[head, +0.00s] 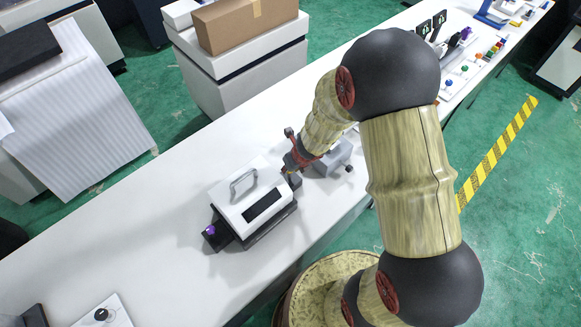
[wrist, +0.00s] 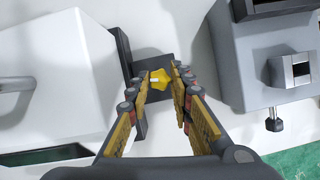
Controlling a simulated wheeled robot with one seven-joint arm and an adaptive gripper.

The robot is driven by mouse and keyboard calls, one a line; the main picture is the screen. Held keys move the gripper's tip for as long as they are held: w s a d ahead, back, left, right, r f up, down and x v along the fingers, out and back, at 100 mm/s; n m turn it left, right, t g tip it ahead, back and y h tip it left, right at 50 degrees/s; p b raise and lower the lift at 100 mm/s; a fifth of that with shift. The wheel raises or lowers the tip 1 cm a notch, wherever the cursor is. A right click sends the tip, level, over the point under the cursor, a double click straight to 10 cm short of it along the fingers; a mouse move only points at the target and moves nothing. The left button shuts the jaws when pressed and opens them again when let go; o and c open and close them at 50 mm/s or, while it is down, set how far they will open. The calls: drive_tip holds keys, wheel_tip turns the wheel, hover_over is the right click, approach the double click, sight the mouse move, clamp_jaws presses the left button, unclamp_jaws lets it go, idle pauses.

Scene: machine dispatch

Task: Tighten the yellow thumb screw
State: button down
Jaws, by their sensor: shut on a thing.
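The yellow thumb screw (wrist: 160,78) shows in the wrist view between the tips of my gripper (wrist: 161,80). It sits against a dark bracket (wrist: 122,50) at the side of a white machine. My gripper is shut on the screw, with one finger at each side of it. In the head view my gripper (head: 291,171) is at the right end of the white machine (head: 252,192), which has a grey handle and a dark window. The screw is too small and covered to make out clearly there.
A grey clamp-like device (head: 335,158) stands close to the right of my gripper; it also shows in the wrist view (wrist: 262,60). A purple knob (head: 211,230) is at the machine's left end.

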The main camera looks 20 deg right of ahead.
drive_tip(key=shift+w+r, duration=0.1)
drive_tip(key=c, duration=1.7)
unclamp_jaws()
drive_tip(key=shift+o, duration=0.6)
drive_tip(key=a+v, duration=0.1)
drive_tip(key=v, duration=1)
drive_tip(key=shift+s+d+r, duration=0.35)
drive_tip(key=shift+d, duration=0.15)
